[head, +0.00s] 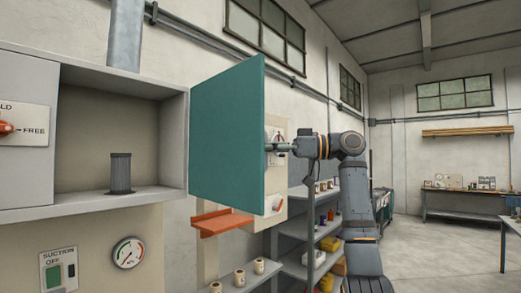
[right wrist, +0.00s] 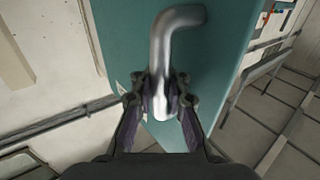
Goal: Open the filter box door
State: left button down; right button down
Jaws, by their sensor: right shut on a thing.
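The filter box (head: 120,88) is on the left in the head view, its door standing open. The teal door (head: 228,130) is swung out to the right of the opening. A dark grey cylindrical filter (head: 121,173) stands upright on the box floor. In the right wrist view the teal door (right wrist: 220,70) carries a bent metal handle (right wrist: 178,20). My right gripper (right wrist: 160,95) is shut on this handle. In the head view my right gripper (head: 285,147) is at the door's right edge, partly hidden behind it. My left gripper is in neither view.
A HOLD–FREE switch panel (head: 22,131) is on the box's left. Below are a pressure gauge (head: 128,252) and a suction switch (head: 57,272). An orange shelf (head: 220,222) and grey shelving (head: 300,230) with goods stand behind the door. Open floor (head: 440,245) lies at the right.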

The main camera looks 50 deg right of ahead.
jog(key=c, duration=1.6)
grip_release()
jog(key=shift+s, duration=0.15)
jog(key=shift+o, duration=1.4)
jog(key=shift+s+r, duration=0.15)
jog(key=shift+s, duration=0.2)
jog(key=shift+w, duration=0.15)
jog(key=shift+s+d, duration=0.2)
jog(key=shift+d, duration=0.1)
jog(key=v, duration=1.1)
jog(key=shift+s, duration=0.25)
jog(key=shift+s, duration=0.1)
